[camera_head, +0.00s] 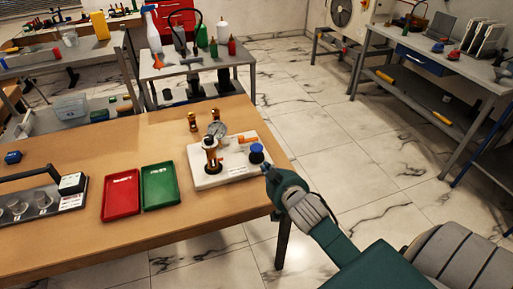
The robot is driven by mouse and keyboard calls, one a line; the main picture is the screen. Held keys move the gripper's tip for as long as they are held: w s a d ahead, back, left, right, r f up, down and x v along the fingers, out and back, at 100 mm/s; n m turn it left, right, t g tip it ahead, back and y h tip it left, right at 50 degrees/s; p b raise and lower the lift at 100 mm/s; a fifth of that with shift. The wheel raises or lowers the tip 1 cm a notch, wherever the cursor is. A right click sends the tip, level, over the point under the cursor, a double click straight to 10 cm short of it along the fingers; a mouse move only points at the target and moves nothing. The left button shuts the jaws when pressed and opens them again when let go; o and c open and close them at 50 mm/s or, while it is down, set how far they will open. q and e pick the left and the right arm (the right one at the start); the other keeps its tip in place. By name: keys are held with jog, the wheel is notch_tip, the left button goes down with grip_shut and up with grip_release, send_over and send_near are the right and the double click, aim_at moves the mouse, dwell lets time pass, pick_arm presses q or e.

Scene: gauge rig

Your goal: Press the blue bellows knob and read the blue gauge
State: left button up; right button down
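The gauge rig (231,174) is a white base near the right end of the wooden table. A blue knob (256,150) stands at its right side on a dark mount. A round gauge (217,129) with a pale face sits at the back of the rig; its reading and any blue marking are too small to tell. A copper-coloured fitting (211,153) and an orange lever (247,139) are also on the base. My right gripper (266,169) is just right of and below the blue knob; whether they touch is unclear, and its fingers are too small to judge. My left gripper is not in view.
A red tray (121,194) and a green tray (160,186) lie left of the rig. Two brass pieces (192,121) stand behind it. A dark rack (42,207) with glass cups is at the left. The wooden table (190,235) is bare in front.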

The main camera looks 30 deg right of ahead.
notch_tip(320, 180, up, 6)
jog(key=w+d+t, duration=0.1)
jog(key=w, duration=0.1)
jog(key=shift+d+m+t, duration=0.15)
jog(key=shift+m+t, duration=0.15)
jog(key=shift+f, duration=0.15)
jog(key=p, duration=0.1)
send_over(257, 148)
jog(key=s+a, duration=0.1)
jog(key=s, duration=0.1)
notch_tip(257, 148, down, 2)
jog(key=shift+w+f, duration=0.15)
jog(key=shift+f, duration=2.1)
